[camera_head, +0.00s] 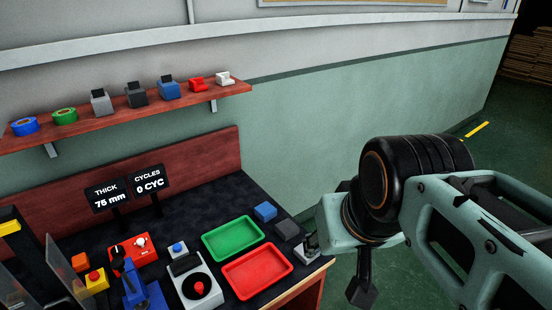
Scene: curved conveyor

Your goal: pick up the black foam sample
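A black foam block (287,229) lies on the dark bench top, right of the green tray and in front of a blue block (265,211). My gripper (361,289) shows only in part at the lower middle right, with a dark finger hanging down beyond the bench's right edge. It is apart from the black block. My arm hides the rest of it, so I cannot see whether it is open or shut, or whether it holds anything.
A green tray (232,239) and a red tray (257,272) lie left of the blocks. Machines with buttons stand at left. A wooden shelf (126,118) holds several small items.

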